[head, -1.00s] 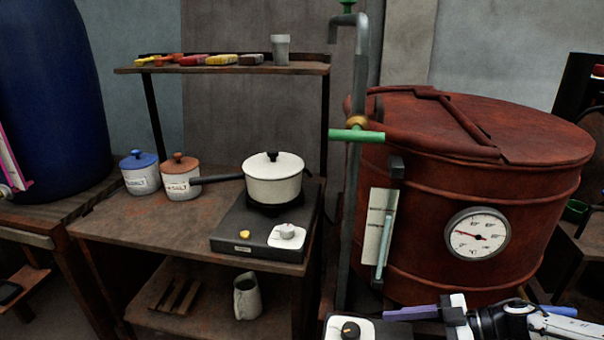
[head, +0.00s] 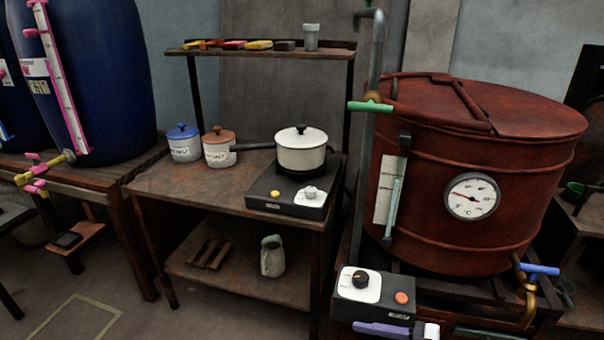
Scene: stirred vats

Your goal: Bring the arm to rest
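Only a small part of my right gripper (head: 430,331) shows, at the bottom edge of the head view below the control box. It is a white and dark piece, with the rest cut off by the frame. A purple bar (head: 383,330) lies directly left of it; I cannot tell whether it is held or only beside the gripper. The fingertips do not show clearly. My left gripper is not in view.
The control box (head: 373,296) with a black knob and orange button stands just above the gripper. The red vat (head: 470,215) with its dial is behind. A hot plate (head: 287,193) carries a white pot (head: 301,152). Floor at lower left is clear.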

